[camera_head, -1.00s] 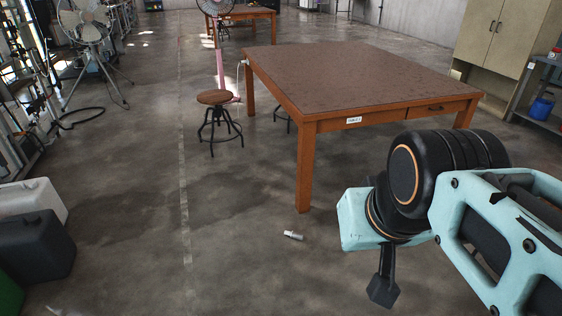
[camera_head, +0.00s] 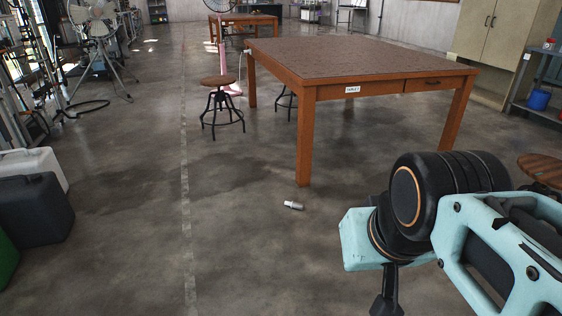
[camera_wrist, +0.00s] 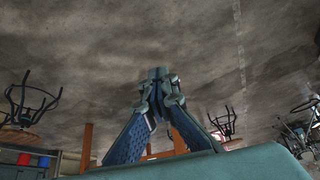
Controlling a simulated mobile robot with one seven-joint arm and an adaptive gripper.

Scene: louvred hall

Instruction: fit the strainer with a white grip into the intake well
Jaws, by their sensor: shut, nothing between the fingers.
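A small pale cylinder with a white part and a greyish end (camera_head: 293,205) lies on its side on the floor, in front of the big table's near leg. It may be the strainer, but it is too small to tell. I see no intake well in either view. My gripper (camera_wrist: 158,75) shows in the wrist view with its fingers together and nothing between them. It is apart from the cylinder. In the head view my arm fills the lower right, and the gripper's tips are not clearly visible.
A big brown-topped table (camera_head: 360,62) stands ahead, with a stool (camera_head: 220,82) left of it and another stool (camera_head: 542,168) at the right edge. Jerrycans (camera_head: 30,208) stand at the left. A fan (camera_head: 95,20) stands at back left. The floor between is clear.

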